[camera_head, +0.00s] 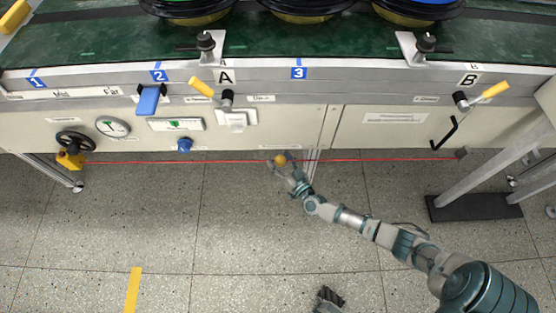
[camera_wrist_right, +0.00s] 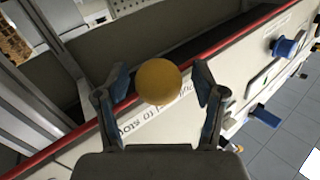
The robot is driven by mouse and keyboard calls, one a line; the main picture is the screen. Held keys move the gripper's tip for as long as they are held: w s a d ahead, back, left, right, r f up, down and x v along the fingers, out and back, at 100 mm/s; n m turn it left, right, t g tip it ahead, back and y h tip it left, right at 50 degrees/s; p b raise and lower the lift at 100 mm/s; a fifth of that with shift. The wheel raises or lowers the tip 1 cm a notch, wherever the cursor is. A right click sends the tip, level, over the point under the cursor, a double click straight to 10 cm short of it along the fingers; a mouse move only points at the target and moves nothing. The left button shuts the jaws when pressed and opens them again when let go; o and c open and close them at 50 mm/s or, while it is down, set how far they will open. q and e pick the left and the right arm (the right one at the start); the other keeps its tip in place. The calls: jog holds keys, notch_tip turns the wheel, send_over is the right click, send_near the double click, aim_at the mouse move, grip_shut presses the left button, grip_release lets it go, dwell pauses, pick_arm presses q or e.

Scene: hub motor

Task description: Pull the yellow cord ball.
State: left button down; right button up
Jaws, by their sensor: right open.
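The yellow cord ball (camera_head: 280,160) sits on a red cord (camera_head: 390,159) that runs along the front of the bench. My right gripper (camera_head: 288,166) is at the ball, its arm reaching in from the lower right. In the right wrist view the ball (camera_wrist_right: 158,81) is between the two open fingers of the gripper (camera_wrist_right: 160,92), and the red cord (camera_wrist_right: 215,50) passes behind it. I cannot tell whether a finger touches the ball.
The panel above the cord carries a gauge (camera_head: 113,127), a blue knob (camera_head: 184,145), yellow-handled levers (camera_head: 201,87) and a black handle (camera_head: 444,133). A black handwheel (camera_head: 76,141) is at the left. A metal leg frame (camera_head: 490,170) stands at the right. The floor (camera_head: 150,220) below is mostly clear.

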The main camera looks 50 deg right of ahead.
jog(key=shift+d, duration=0.15)
grip_shut()
jog(key=s+a+p, duration=0.2)
jog(key=s+a, duration=0.1)
jog(key=shift+a+f+p, duration=0.1)
jog(key=shift+a+p, duration=0.2)
grip_release()
jog(key=v, duration=1.2)
jog(key=shift+d, duration=0.1)
